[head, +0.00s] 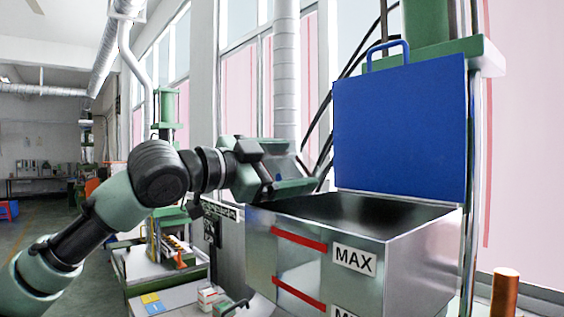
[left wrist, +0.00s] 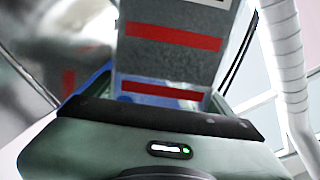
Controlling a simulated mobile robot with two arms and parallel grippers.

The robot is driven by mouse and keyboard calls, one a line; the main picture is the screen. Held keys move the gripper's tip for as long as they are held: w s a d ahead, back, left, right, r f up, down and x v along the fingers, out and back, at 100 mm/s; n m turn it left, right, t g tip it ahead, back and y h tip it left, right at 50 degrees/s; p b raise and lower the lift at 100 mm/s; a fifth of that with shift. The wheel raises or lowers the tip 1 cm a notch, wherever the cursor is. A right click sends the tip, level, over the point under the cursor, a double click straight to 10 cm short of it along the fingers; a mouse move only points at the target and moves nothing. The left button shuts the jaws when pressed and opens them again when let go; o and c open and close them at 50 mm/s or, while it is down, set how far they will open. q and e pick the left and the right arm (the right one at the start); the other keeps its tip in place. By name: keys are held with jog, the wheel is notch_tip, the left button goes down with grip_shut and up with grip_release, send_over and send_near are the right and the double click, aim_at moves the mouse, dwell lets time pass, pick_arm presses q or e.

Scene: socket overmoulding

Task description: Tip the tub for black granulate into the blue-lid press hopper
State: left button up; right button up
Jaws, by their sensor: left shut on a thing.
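The press hopper (head: 262,262) is an open, shiny metal box with red marks and a MAX label on its front. Its blue lid (head: 400,130) stands raised behind the opening. My left gripper (head: 312,184) is tilted over the hopper's left rear rim. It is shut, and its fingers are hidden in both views. The tub is not clearly visible in the head view. In the left wrist view, a grey panel (left wrist: 172,62) with two red stripes rises beyond my gripper body, with blue edges beside it. I cannot tell whether these belong to the tub. No granulate shows.
Black cables and a pale duct (head: 285,70) run behind the hopper. A green press column (head: 425,30) stands behind the lid. A copper-coloured cylinder (head: 505,292) stands at the lower right. A lower bench with small boxes (head: 211,297) is left of the hopper.

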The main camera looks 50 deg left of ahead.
pick_arm(q)
jog(key=shift+d+r+m+p, duration=0.2)
jog(key=shift+d+m+p, duration=0.2)
jog(key=shift+m, duration=0.2)
jog(key=shift+d+m+p, duration=0.2)
jog(key=shift+m+p, duration=0.1)
jog(key=shift+m, duration=0.1)
jog(key=shift+s+d+r+m+p, duration=0.1)
jog(key=shift+d+r+m+p, duration=0.1)
jog(key=shift+d+m+p, duration=0.4)
jog(key=d+r+m+p, duration=0.1)
jog(key=d+m+p, duration=0.5)
jog(key=m, duration=0.3)
jog(key=shift+s+d+r, duration=0.3)
jog(key=shift+d, duration=0.3)
pick_arm(e)
notch_tip(320, 180, up, 10)
jog(key=shift+w+d+f, duration=0.25)
jog(key=shift+w, duration=0.05)
pick_arm(q)
jog(key=shift+f, duration=0.1)
pick_arm(e)
jog(key=shift+f, duration=0.1)
